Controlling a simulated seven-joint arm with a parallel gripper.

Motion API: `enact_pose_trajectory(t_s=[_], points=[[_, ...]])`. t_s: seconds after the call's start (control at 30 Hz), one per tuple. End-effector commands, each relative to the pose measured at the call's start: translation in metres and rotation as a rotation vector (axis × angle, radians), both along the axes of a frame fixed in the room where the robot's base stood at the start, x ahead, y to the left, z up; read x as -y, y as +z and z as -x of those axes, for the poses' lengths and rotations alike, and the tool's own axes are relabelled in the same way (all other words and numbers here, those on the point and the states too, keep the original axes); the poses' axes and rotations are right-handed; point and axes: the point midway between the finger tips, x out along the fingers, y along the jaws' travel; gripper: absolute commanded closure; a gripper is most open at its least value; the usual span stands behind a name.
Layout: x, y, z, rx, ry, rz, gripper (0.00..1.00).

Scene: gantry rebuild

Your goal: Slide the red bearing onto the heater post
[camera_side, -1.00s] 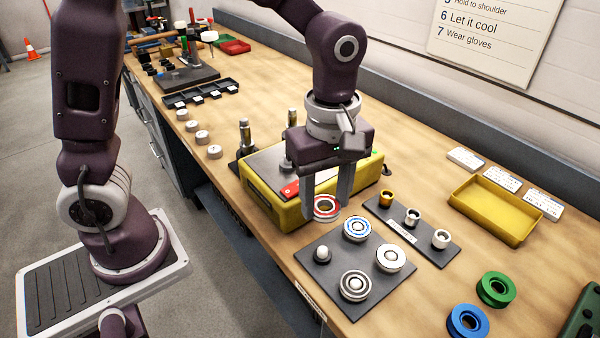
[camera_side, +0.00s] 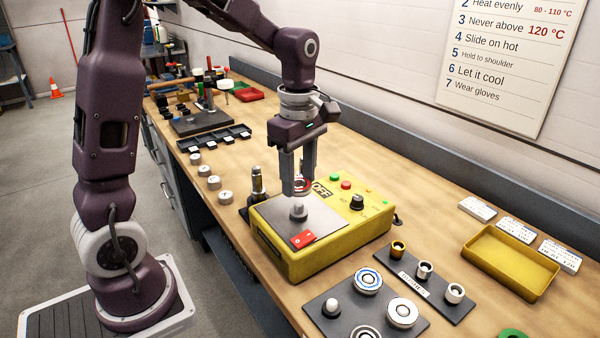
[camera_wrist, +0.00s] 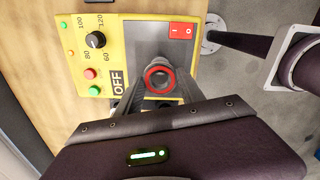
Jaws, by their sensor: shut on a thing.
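My gripper (camera_side: 299,188) is shut on the red bearing (camera_side: 304,185), a ring with a red face, and holds it over the yellow heater (camera_side: 335,232). The heater post (camera_side: 298,211) is a short grey stub on the heater's grey top plate, just below the bearing and apart from it in the side view. In the wrist view the red bearing (camera_wrist: 148,77) sits between the finger ends, and a grey shape shows inside its ring. Exact centring over the post is hard to tell. The fingers partly hide the bearing in the side view.
The heater has a red switch (camera_side: 303,239), an OFF display (camera_side: 322,189) and a knob (camera_side: 357,202). A dark pin (camera_side: 257,183) stands behind it at left. A dark plate of bearings (camera_side: 340,318) and a yellow tray (camera_side: 512,268) lie to the right.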

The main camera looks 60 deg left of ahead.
Motion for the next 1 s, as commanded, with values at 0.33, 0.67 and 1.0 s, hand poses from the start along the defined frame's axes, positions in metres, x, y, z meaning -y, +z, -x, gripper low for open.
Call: enact_pose_trajectory(t_s=[0.33,0.67,1.0], points=[[0.0,-0.014,0.001,-0.001,0.0,0.0,1.0],[0.0,-0.027,0.0,-0.001,-0.001,0.0,1.0],[0.0,-0.04,0.001,-0.001,-0.001,0.0,1.0]])
